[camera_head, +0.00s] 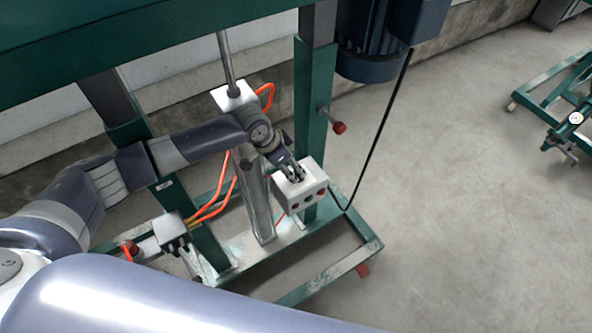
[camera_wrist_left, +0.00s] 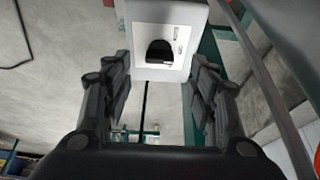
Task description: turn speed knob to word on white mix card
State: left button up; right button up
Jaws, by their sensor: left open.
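The white control box (camera_head: 312,188) stands on the green frame in the head view, with several dark and red round spots on its front. My left gripper (camera_head: 291,172) is at the top of this box and covers part of it. In the left wrist view, the white box (camera_wrist_left: 135,14) faces me with a black knob (camera_wrist_left: 159,51) in a pale recess. My left gripper (camera_wrist_left: 160,75) is open, with one finger on each side of the knob and nothing held. Small marks beside the knob are too small to read. I cannot make out a mix card. My right gripper is out of view.
A blue motor (camera_head: 375,50) hangs at the upper middle, with a black cable running down near the box. Orange hoses (camera_head: 213,205) and green posts (camera_head: 313,110) stand close to my left arm.

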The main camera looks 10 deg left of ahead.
pick_arm(q)
jog(key=shift+x, duration=2.75)
jog(key=c, duration=1.1)
